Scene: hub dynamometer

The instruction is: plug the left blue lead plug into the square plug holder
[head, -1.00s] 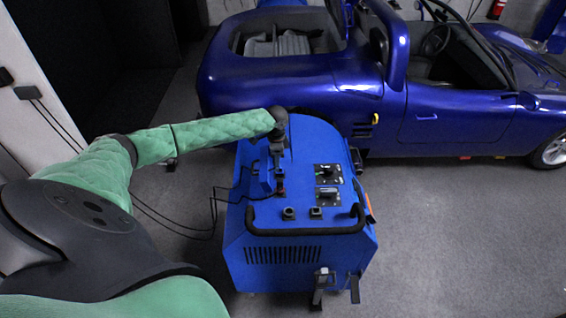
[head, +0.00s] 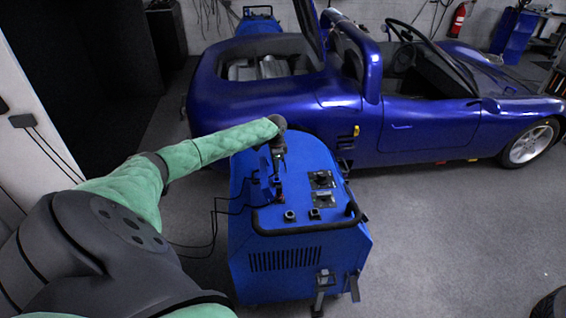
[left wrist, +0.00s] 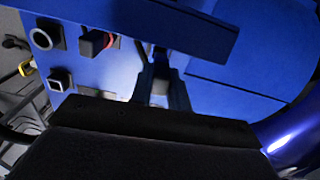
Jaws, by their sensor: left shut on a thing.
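My left gripper (head: 279,162) hangs over the rear part of the blue machine's top (head: 310,158). In the left wrist view its dark fingers (left wrist: 160,88) are shut on a small pale-grey piece, apparently the left blue lead plug (left wrist: 160,86), which is mostly hidden. The square plug holder (head: 315,213) is on the machine top near the front handle, apart from the gripper. It shows with a square opening in the left wrist view (left wrist: 60,78). A holder with a round opening (head: 290,215) is beside it. My right gripper is out of view.
A dark plug with a red collar (left wrist: 97,42) stands near the holders. A blue upright (head: 264,180) is just left of the gripper. Switch panels (head: 322,180) are on the right. A black handle (head: 305,228) edges the front; the blue car (head: 420,125) stands behind.

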